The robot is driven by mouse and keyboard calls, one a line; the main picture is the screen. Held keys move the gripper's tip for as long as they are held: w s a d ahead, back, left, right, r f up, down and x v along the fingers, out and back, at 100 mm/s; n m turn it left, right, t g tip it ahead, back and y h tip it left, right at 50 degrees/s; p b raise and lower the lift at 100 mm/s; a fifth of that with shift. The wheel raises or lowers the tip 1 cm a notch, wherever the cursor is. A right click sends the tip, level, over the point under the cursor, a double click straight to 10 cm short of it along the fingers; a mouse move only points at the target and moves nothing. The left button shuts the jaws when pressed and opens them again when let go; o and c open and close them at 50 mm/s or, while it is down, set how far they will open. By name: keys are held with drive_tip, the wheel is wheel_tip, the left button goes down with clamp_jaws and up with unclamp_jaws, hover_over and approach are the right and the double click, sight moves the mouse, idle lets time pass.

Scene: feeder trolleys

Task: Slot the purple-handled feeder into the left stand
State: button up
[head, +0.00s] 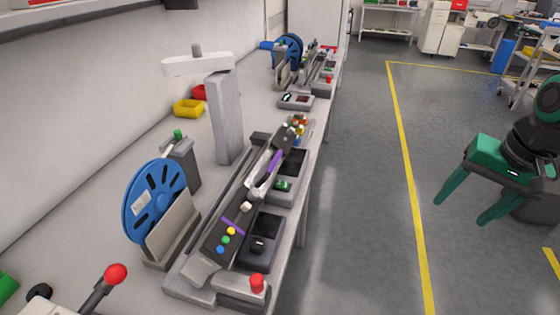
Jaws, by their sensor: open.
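A purple handle-like part (274,162) shows on a long dark grey unit (236,215) on the bench, and a thin purple strip (232,226) lies nearer on the same unit. I cannot tell which of these belongs to the purple-handled feeder. No stand can be made out for certain; a beige upright holder (172,232) beside a blue reel (153,200) is at the left. My gripper (462,211), with green fingers, is at the right over the floor, well apart from the bench. Its fingers are spread and nothing shows between them.
The bench (115,250) runs along the wall, with a grey post (227,118), a yellow bin (188,108) and a red-capped button (257,283). A second blue reel (288,47) stands farther back. Open floor with a yellow line (404,165) lies between bench and gripper.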

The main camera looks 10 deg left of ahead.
sight(271, 170)
drive_tip(key=w+a+r+n+y, duration=0.1)
drive_tip(key=w+a, duration=0.1)
drive_tip(key=a, duration=0.7)
drive_tip(key=w+a+r+n+y, duration=0.1)
drive_tip(key=w+a+y, duration=0.15)
drive_tip(key=a, duration=0.75)
drive_tip(key=s+a+y, duration=0.1)
drive_tip(key=a, duration=0.5)
drive_tip(key=s+a+r+g, duration=0.1)
drive_tip(key=s+a, duration=0.1)
drive_tip(key=a, duration=0.4)
drive_tip(key=s+a+r+y, duration=0.1)
drive_tip(key=a, duration=0.5)
drive_tip(key=shift+s+a+r+n+g+y, duration=0.15)
drive_tip(key=shift+s+a+n+g+y, duration=0.15)
drive_tip(key=shift+n+y, duration=0.1)
drive_tip(key=shift+a, duration=0.2)
drive_tip(key=shift+a+f, duration=0.2)
drive_tip(key=shift+f, duration=0.1)
drive_tip(key=x, duration=0.9)
drive_tip(key=shift+w+a+f, duration=0.1)
drive_tip(key=shift+a+f, duration=0.05)
drive_tip(key=shift+f, duration=0.25)
clamp_jaws()
